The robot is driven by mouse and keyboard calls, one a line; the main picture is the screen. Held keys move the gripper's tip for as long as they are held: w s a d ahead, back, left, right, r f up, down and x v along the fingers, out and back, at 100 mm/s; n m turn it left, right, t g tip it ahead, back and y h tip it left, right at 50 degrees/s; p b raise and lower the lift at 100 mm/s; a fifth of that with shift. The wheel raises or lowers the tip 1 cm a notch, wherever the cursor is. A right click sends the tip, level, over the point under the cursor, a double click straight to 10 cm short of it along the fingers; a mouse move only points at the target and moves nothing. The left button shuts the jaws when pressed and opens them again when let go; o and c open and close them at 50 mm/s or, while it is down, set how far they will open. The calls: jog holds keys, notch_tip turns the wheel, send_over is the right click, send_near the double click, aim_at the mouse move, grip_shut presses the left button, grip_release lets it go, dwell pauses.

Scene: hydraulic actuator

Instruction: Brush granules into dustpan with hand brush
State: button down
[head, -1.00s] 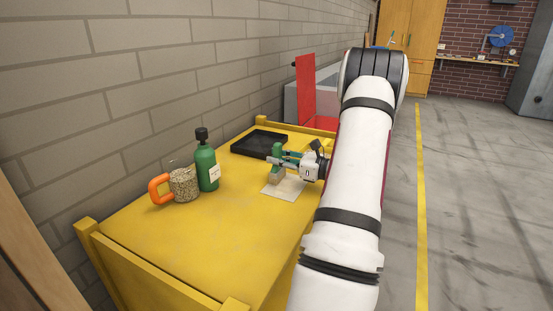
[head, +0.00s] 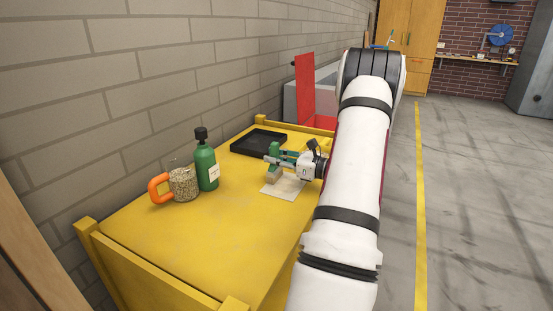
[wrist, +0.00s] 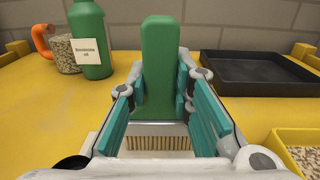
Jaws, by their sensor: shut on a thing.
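My gripper (head: 280,160) is shut on the green handle of the hand brush (wrist: 160,60), one teal finger on each side. The brush stands handle up over a pale flat square (head: 284,188) on the yellow table. Its tan bristles (wrist: 158,143) show below in the wrist view; whether they touch the square I cannot tell. Pale granules (wrist: 306,158) lie in a yellow container at the lower right of the wrist view. A clear jug with an orange handle (head: 183,185) also holds granules. I cannot make out a dustpan for certain.
A green bottle (head: 206,166) stands next to the jug at the table's left. A black shallow tray (head: 259,143) lies at the back by the block wall. The yellow table (head: 190,245) has a raised rim; its front part is clear. A red panel (head: 305,88) stands beyond.

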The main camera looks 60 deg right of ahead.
jog(key=shift+s+d, duration=0.1)
jog(key=shift+s, duration=1)
jog(key=shift+w+p, duration=0.3)
jog(key=shift+w, duration=0.3)
jog(key=shift+a+r, duration=0.1)
jog(key=shift+a, duration=0.1)
jog(key=shift+s+a+p, duration=0.25)
jog(key=shift+s+a, duration=0.4)
jog(key=shift+a, duration=0.35)
jog(key=shift+s+a+p, duration=0.25)
jog(key=shift+s+a, duration=0.4)
jog(key=shift+a, duration=0.3)
jog(key=shift+s+a+p, duration=0.25)
jog(key=shift+s+a, duration=0.4)
jog(key=shift+a, duration=0.35)
